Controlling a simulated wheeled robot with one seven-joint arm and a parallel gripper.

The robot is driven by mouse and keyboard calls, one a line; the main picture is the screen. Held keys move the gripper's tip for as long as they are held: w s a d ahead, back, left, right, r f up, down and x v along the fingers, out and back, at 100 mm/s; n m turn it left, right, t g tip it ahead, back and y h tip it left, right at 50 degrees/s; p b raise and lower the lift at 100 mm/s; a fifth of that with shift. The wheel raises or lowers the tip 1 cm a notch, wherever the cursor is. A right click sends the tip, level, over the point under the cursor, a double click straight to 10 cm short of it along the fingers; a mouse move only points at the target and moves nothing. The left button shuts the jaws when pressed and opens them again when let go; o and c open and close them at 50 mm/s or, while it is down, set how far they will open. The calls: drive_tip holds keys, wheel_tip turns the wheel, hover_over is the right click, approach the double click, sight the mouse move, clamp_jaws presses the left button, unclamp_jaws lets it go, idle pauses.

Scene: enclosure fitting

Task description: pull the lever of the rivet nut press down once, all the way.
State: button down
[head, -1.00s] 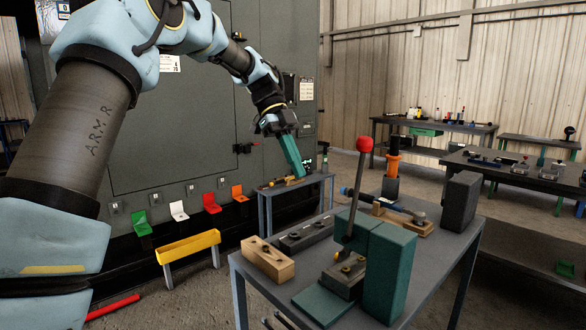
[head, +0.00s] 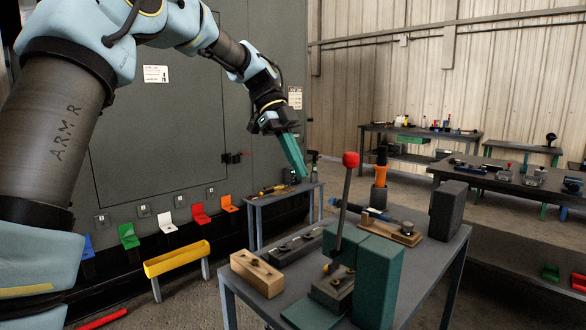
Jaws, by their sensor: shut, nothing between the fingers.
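The rivet nut press (head: 376,283) is a green block-shaped machine on the near grey table. Its lever (head: 343,212) is a grey rod with a red ball knob (head: 350,159) on top, standing up and leaning slightly right. My gripper (head: 303,174) has long teal fingers that are shut and empty, pointing down to the right. It appears left of the red knob in the head view, apart from it. How far it is from the knob in depth I cannot tell.
On the near table (head: 408,281) stand a wooden block (head: 257,273), a dark block (head: 447,211) and an orange-and-black tool (head: 380,174). A small table (head: 257,203) with tools is behind. A yellow trough (head: 177,258) stands left. Air around the knob looks clear.

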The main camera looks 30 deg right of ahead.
drive_tip(key=s+d+r, duration=0.2)
drive_tip(key=s+r, duration=0.1)
drive_tip(key=s, duration=0.4)
drive_tip(key=shift+s, duration=0.15)
drive_tip(key=shift+c, duration=2)
unclamp_jaws()
drive_tip(key=shift+r, duration=0.1)
drive_tip(key=p+v, duration=0.6)
drive_tip(key=v, duration=0.2)
